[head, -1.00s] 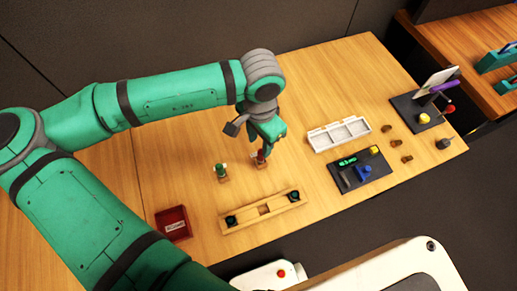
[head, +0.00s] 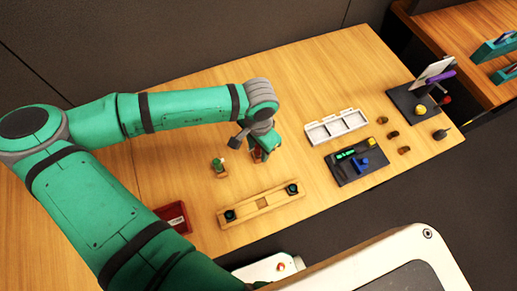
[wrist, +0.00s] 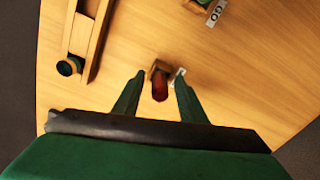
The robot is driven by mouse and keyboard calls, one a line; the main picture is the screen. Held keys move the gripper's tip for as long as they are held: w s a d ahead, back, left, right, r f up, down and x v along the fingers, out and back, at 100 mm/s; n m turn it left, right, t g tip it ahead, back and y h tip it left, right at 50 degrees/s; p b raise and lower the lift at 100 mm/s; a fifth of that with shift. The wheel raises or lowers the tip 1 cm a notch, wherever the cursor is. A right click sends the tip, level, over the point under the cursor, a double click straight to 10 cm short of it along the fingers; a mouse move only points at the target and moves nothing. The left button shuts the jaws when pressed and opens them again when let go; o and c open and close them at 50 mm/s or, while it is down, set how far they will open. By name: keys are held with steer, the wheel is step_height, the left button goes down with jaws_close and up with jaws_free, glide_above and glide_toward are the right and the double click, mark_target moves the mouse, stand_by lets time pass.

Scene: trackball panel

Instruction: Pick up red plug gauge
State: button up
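The red plug gauge (wrist: 160,88) stands in a small wooden block in the wrist view, with a white label beside it. My gripper (wrist: 157,84) is open, with one green finger on each side of the gauge and a gap visible on both sides. In the head view my gripper (head: 262,147) is low over the wooden block and hides most of the red gauge.
A green gauge in its own block (head: 219,168) stands just left of my gripper. A wooden tray with dark round pieces (head: 262,204) lies in front, and a red bin (head: 174,217) at left. A white tray (head: 336,127) and dark tool mat (head: 356,166) are at right.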

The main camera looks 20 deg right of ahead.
steer(key=shift+w, duration=0.1)
jaws_close()
steer(key=shift+r, duration=0.15)
